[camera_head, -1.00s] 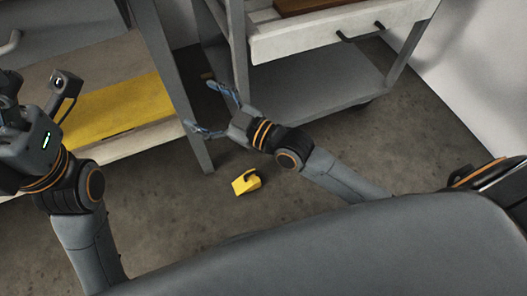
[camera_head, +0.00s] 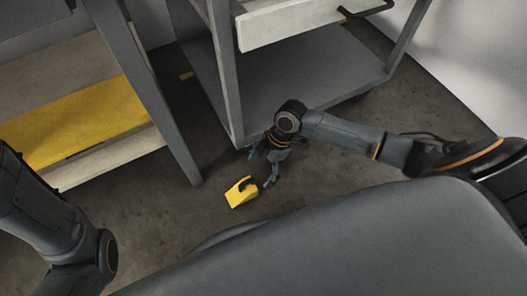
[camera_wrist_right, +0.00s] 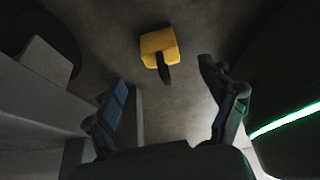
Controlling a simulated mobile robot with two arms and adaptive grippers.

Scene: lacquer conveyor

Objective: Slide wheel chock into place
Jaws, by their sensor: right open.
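The yellow wheel chock (camera_head: 240,193) with a dark handle lies on the floor in the head view, left of the cart's near leg. My right gripper (camera_head: 261,169) is low beside it, just to its upper right, open and empty, apart from the chock. In the right wrist view the chock (camera_wrist_right: 159,45) lies beyond the gap between the open fingers (camera_wrist_right: 168,103), its dark handle pointing toward the gripper. A cart wheel (camera_wrist_right: 45,40) seems to show dimly at the upper left of that view. My left arm is at the left edge of the head view; its gripper is out of frame.
The grey cart (camera_head: 290,85) with a pale drawer stands at the upper middle, its lower shelf close to my right arm. A bench (camera_head: 80,125) with a yellow panel stands at left, its grey leg (camera_head: 165,120) near the chock.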

